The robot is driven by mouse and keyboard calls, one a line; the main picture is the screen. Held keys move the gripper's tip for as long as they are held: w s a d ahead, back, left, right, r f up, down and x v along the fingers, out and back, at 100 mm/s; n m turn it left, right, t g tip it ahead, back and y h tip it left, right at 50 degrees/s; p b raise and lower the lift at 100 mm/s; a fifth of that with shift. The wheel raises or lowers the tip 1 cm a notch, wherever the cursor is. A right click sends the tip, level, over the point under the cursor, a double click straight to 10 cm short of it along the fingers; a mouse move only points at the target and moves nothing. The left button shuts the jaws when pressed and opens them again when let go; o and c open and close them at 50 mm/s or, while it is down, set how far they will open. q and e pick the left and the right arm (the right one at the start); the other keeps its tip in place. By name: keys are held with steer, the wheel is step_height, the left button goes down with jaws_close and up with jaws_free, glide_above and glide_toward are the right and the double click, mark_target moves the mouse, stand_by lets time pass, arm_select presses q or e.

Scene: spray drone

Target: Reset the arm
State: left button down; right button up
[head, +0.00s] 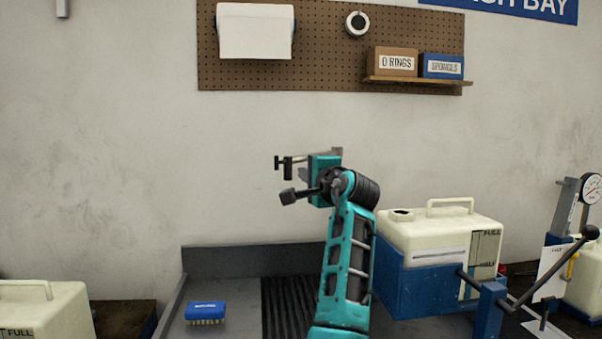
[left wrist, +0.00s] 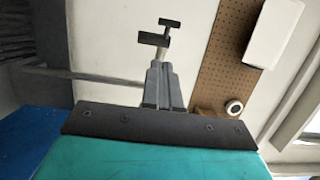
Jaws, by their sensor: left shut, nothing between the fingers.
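My left arm, teal and black, rises in the middle of the head view. Its gripper (head: 283,163) is held up in front of the bare wall, below the pegboard, and points to the left. In the left wrist view the gripper's fingers (left wrist: 160,32) are together, with nothing between them. The gripper touches nothing that I can see. My right gripper is in neither view.
A cream tank (head: 440,235) in a blue holder stands right of my arm, by a black-knobbed lever (head: 545,272). A blue brush (head: 205,312) lies in the grey tray (head: 250,258). Another cream tank (head: 45,305) is at lower left. A pegboard (head: 330,45) hangs above.

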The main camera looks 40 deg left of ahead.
arm_select(q)
steer(key=shift+v, duration=2.1)
steer(key=shift+f, duration=0.1)
